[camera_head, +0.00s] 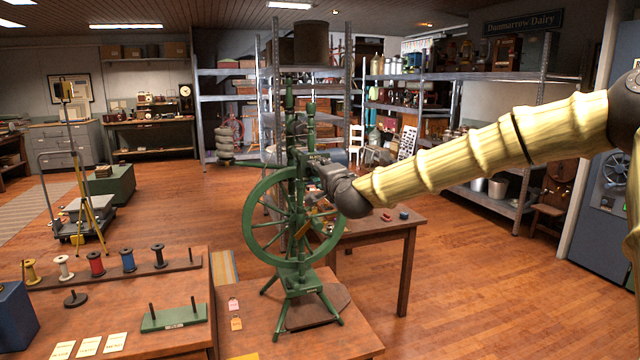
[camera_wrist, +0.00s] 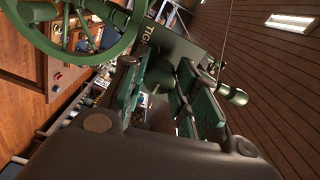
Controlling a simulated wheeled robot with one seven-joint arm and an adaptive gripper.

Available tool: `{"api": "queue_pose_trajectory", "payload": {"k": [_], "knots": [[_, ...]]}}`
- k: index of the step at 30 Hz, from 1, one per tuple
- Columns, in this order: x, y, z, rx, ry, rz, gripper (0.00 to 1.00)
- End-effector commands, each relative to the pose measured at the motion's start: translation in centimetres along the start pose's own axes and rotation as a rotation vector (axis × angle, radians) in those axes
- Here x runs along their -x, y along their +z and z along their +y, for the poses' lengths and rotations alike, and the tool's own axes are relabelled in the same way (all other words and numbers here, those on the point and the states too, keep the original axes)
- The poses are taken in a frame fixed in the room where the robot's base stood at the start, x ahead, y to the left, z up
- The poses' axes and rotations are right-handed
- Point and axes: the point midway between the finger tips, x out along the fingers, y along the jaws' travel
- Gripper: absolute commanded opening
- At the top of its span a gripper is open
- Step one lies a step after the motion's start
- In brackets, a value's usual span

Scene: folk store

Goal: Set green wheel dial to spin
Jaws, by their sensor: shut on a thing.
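The green spinning wheel (camera_head: 288,268) stands upright on a wooden table in the head view. Its round spoked wheel faces me, and its rim (camera_wrist: 82,50) fills the upper left of the wrist view. A green beam with partly readable lettering, "TIG", crosses behind my fingers in the wrist view. My gripper (camera_head: 318,163) reaches in from the right at the upper post. In the wrist view its two fingers (camera_wrist: 160,95) close around a green part at the beam. The dial is mostly hidden between the fingers, and its setting cannot be read.
Several thread spools stand on a rack (camera_head: 187,266) on the left table. A green base with two pegs (camera_head: 173,319) and several labelled cards (camera_head: 88,346) lie in front. Another wooden table (camera_head: 375,234) stands behind the wheel. Shelves line the back, with open floor at right.

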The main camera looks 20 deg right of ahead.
Motion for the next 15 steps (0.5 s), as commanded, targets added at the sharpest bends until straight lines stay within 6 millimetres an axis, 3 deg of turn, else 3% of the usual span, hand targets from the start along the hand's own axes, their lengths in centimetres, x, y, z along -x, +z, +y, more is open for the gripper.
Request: {"api": "queue_pose_trajectory", "payload": {"k": [1, 15], "knots": [[0.0, -0.01, 0.68, -0.043, 0.0, 0.002, 0.06], [-0.03, -0.06, 0.48, -0.383, 0.001, 0.002, 0.06]]}}
